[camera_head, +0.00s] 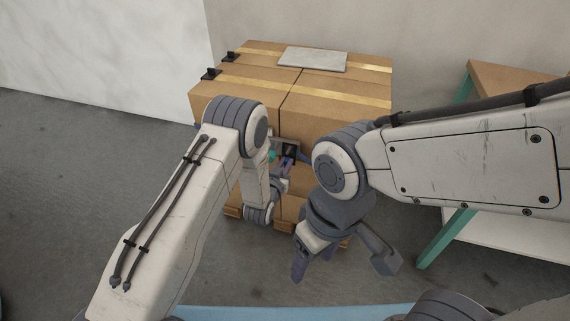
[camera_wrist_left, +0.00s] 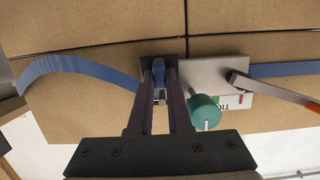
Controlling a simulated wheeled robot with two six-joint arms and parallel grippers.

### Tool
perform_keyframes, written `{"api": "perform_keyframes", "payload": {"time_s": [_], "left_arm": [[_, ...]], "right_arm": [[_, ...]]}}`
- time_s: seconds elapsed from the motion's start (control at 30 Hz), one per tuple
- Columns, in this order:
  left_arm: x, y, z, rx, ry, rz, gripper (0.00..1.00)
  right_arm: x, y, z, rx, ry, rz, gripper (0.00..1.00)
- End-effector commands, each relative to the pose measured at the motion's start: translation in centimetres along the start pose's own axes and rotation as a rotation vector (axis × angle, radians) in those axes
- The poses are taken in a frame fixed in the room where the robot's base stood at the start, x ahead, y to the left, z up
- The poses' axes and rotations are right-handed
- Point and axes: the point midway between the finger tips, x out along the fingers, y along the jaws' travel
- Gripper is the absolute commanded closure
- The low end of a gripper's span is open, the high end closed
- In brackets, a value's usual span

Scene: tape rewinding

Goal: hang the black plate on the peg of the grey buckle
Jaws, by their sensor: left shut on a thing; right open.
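The black plate (camera_wrist_left: 150,46) is at my left gripper's fingertips (camera_wrist_left: 158,72) in the left wrist view, with a piece of blue strap between the fingers. The gripper is shut. The plate is a small dark square in the head view (camera_head: 290,149), against the front of the boxes. The grey buckle (camera_wrist_left: 200,74) lies just right of the plate, with a teal knob and an orange-handled lever. Whether plate and buckle touch, I cannot tell; the peg is not discernible. My left gripper (camera_head: 287,164) is small in the head view. My right gripper (camera_head: 342,267) is open and empty, lower and nearer.
Cardboard boxes (camera_head: 335,117) stand on a wooden pallet (camera_head: 232,212), with a grey sheet (camera_head: 313,58) on top. Blue strap (camera_wrist_left: 80,66) runs along the box front on both sides of the buckle. A table with teal legs (camera_head: 444,238) stands at right.

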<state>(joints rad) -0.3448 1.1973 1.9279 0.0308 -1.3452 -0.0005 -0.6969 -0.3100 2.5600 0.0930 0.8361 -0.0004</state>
Motion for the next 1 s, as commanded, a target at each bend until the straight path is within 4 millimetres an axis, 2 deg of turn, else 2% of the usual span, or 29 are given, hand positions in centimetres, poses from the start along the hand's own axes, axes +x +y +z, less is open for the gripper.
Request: {"api": "perform_keyframes", "payload": {"time_s": [0.03,0.07,0.13,0.43,0.57,1.0], "left_arm": [[0.0,0.0,0.0,0.0,0.001,0.0,1.0],[0.0,0.0,0.0,0.0,0.001,0.0,0.76],[0.0,0.0,0.0,0.0,0.001,0.0,0.49],[-0.1,0.0,0.0,0.0,-0.001,0.0,0.49],[-0.9,0.0,0.0,0.0,-0.003,0.0,0.49],[-8.8,0.0,0.0,0.0,-0.004,0.0,0.49]], "right_arm": [[0.0,0.0,0.0,0.0,0.0,0.0,0.32],[0.0,0.0,0.0,0.0,0.0,0.0,0.32],[0.0,0.0,0.0,0.0,0.0,0.0,0.32],[0.0,0.0,0.0,0.0,0.0,0.0,0.32],[-0.2,0.0,0.0,0.0,0.0,0.0,0.32],[-1.4,-0.1,-0.1,0.0,0.0,0.0,0.32]]}}
